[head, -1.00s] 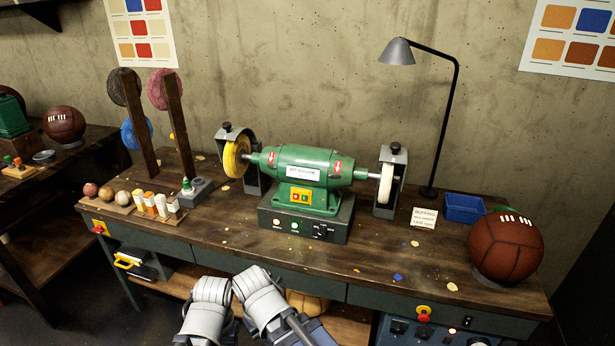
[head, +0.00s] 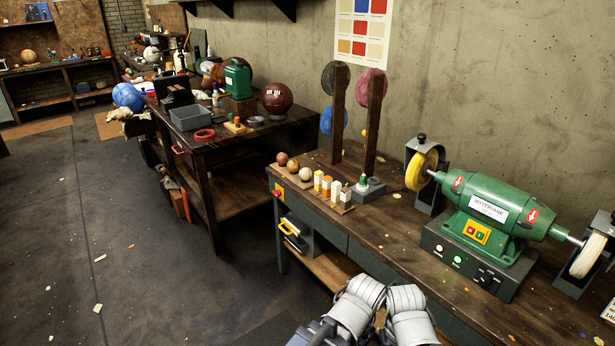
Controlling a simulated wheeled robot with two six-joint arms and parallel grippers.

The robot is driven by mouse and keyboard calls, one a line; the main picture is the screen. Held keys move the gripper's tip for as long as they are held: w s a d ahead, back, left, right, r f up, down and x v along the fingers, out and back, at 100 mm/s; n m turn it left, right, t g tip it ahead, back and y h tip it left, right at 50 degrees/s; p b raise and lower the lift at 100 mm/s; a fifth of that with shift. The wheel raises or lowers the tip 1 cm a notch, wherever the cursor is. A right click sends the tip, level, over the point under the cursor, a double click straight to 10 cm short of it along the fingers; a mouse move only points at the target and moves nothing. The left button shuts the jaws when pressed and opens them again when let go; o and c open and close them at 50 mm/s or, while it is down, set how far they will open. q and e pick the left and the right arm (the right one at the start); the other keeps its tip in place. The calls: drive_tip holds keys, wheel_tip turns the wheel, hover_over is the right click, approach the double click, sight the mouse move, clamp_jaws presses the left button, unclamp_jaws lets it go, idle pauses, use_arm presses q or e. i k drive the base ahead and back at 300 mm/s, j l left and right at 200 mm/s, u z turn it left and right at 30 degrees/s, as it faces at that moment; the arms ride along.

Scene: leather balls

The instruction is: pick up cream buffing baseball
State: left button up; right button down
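The grey links of my two arms stand side by side at the bottom of the head view, in front of the bench and well short of the balls. No gripper fingers show.
Several small blocks (head: 327,185) stand right of the balls. Two upright posts (head: 338,120) with round pads rise behind them. A green buffing machine (head: 495,210) fills the bench's right side. Another cluttered table (head: 225,150) stands at the left. Open floor (head: 110,240) lies at the left front.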

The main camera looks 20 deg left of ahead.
sight(305, 174)
drive_tip(key=i+j, duration=1.8)
drive_tip(key=j+u, duration=0.05)
drive_tip(key=j, duration=0.15)
